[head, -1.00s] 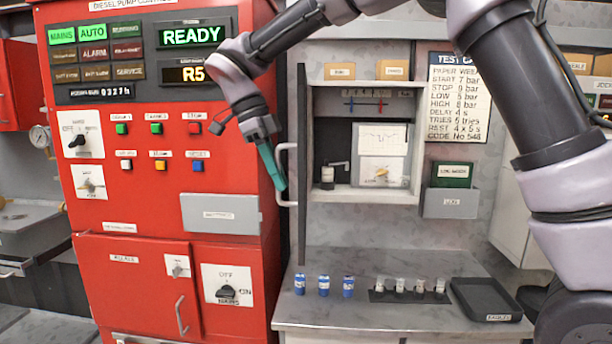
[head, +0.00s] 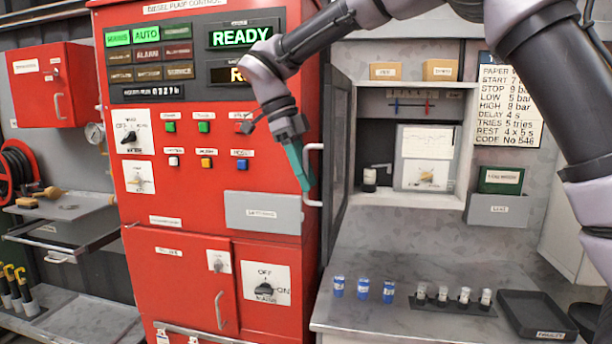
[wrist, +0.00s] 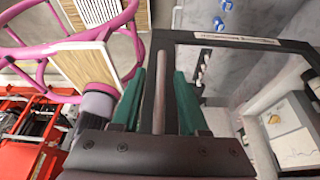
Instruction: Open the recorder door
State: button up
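The recorder door (head: 341,140) stands swung out from the left side of the recorder cabinet, showing the recorder (head: 426,158) inside. Its pale handle (head: 314,175) is on the left, near the red panel. My gripper (head: 303,170), with green fingers, is at this handle. In the wrist view, a bar that looks like the handle (wrist: 160,85) runs between my two fingers (wrist: 158,105), with gaps visible on both sides. The door's dark frame and label strip (wrist: 237,39) show to the right. Contact with the handle cannot be told.
The red pump control cabinet (head: 200,205) stands close on the left of my gripper. The grey counter (head: 400,255) below holds blue vials (head: 363,289), a rack of white-capped vials (head: 453,300) and a black tray (head: 535,313). A log holder (head: 498,210) hangs right of the recorder.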

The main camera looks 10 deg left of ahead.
jog(key=v, duration=1)
jog(key=shift+r, duration=0.4)
jog(key=shift+w+a, duration=0.1)
